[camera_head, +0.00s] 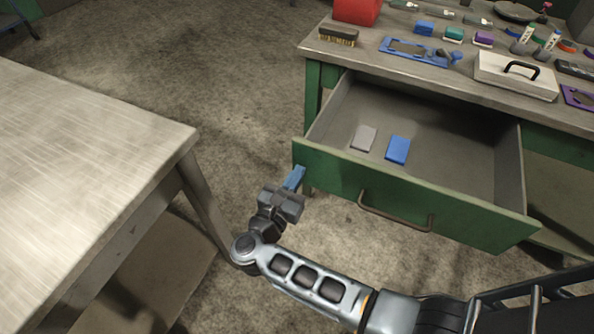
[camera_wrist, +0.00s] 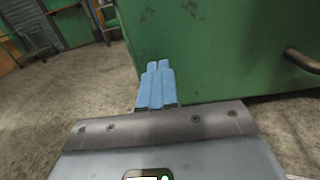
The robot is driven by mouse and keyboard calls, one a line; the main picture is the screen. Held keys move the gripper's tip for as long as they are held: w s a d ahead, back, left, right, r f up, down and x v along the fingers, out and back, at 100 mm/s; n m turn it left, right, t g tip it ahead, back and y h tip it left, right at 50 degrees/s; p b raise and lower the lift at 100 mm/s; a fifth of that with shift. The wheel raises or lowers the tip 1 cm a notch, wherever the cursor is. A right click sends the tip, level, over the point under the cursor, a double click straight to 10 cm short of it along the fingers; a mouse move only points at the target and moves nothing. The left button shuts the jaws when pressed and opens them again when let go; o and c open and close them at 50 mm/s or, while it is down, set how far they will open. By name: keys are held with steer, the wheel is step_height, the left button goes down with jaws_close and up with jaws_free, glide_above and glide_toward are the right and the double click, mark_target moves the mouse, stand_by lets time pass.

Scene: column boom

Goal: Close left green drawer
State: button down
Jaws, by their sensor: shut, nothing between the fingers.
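The green drawer (camera_head: 330,182) under the workbench is pulled far out, with a bare metal handle (camera_head: 396,212) on its front. A grey block (camera_head: 363,138) and a blue block (camera_head: 397,150) lie inside it. My gripper (camera_head: 295,178) is at the left end of the drawer front, well left of the handle. In the wrist view, its blue fingertips (camera_wrist: 157,72) are together and empty, in front of the green drawer panel (camera_wrist: 215,50). I cannot tell whether they touch it. The handle (camera_wrist: 302,60) shows at the right edge there.
A pale table (camera_head: 90,150) stands at the left. Concrete floor (camera_head: 220,70) lies open between the two.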

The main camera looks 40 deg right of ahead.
steer(key=shift+d, duration=0.3)
steer(key=b, duration=1.5)
glide_above(341, 110)
steer(key=a, duration=0.1)
steer(key=shift+s+f, duration=0.1)
steer(key=shift+d, duration=0.25)
steer(key=shift+w+d+r, duration=0.2)
steer(key=shift+d+r, duration=0.05)
steer(key=shift+d, duration=0.1)
steer(key=shift+s, duration=0.1)
